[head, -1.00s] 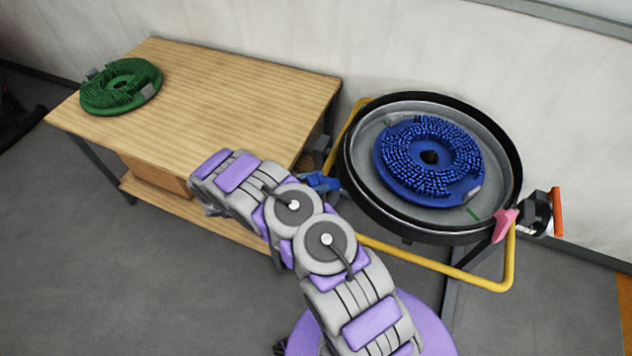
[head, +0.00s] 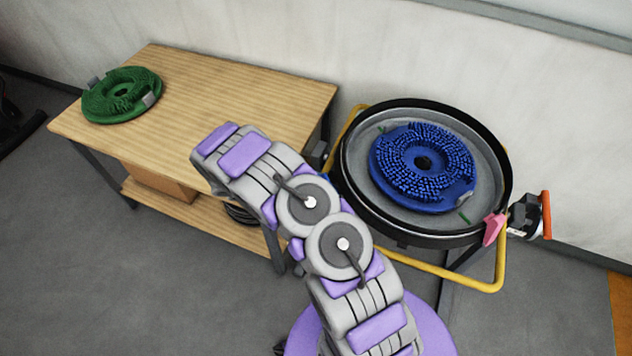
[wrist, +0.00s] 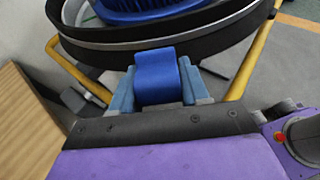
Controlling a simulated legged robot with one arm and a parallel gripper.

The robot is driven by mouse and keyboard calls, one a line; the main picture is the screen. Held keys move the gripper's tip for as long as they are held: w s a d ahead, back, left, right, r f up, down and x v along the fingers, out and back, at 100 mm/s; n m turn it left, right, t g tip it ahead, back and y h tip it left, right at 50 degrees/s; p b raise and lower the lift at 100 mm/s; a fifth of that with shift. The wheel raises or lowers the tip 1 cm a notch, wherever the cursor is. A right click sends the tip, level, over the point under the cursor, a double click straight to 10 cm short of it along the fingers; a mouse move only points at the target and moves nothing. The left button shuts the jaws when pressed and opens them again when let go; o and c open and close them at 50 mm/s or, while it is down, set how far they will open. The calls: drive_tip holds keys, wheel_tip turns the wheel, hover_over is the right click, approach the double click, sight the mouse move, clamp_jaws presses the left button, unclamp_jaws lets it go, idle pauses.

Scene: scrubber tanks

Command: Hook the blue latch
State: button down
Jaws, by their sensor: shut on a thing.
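The blue latch (wrist: 157,72) is at the rim of the round tank (wrist: 230,40) in the wrist view. My gripper (wrist: 157,88) is shut on it, with a grey-blue finger on each side. The latch's upper end is close against the black rim; I cannot tell whether it is hooked. In the head view my arm hides the gripper and nearly all of the latch at the left side of the tank (head: 352,190). A blue brush disc (head: 425,160) lies inside the tank.
A wooden table (head: 240,110) with a green brush disc (head: 122,93) stands at the left, close to the tank. A yellow tube frame (head: 440,275) surrounds the tank. A pink latch (head: 494,229) and an orange-handled part (head: 546,215) are at its right. The wall is behind.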

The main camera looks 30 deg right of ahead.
drive_tip(key=shift+s+d+r+y+p, duration=0.1)
drive_tip(key=shift+d+r+y+p, duration=0.6)
drive_tip(key=shift+y+p, duration=0.2)
drive_tip(key=y+p, duration=0.1)
drive_tip(key=d+y+p, duration=0.1)
drive_tip(key=shift+s+d+r+t+y, duration=0.2)
drive_tip(key=shift+d+r+t+y, duration=0.1)
drive_tip(key=shift+r+t, duration=0.1)
drive_tip(key=d+y+p, duration=0.1)
drive_tip(key=y+p, duration=0.1)
drive_tip(key=p, duration=0.1)
drive_tip(key=shift+s+d+t, duration=0.2)
drive_tip(key=shift+d+t, duration=0.1)
drive_tip(key=shift+d, duration=0.05)
drive_tip(key=shift+d+f+y+p, duration=0.15)
drive_tip(key=shift+d+y+p, duration=0.1)
drive_tip(key=shift+y+p, duration=0.3)
drive_tip(key=shift+s, duration=0.1)
drive_tip(key=shift+f, duration=0.1)
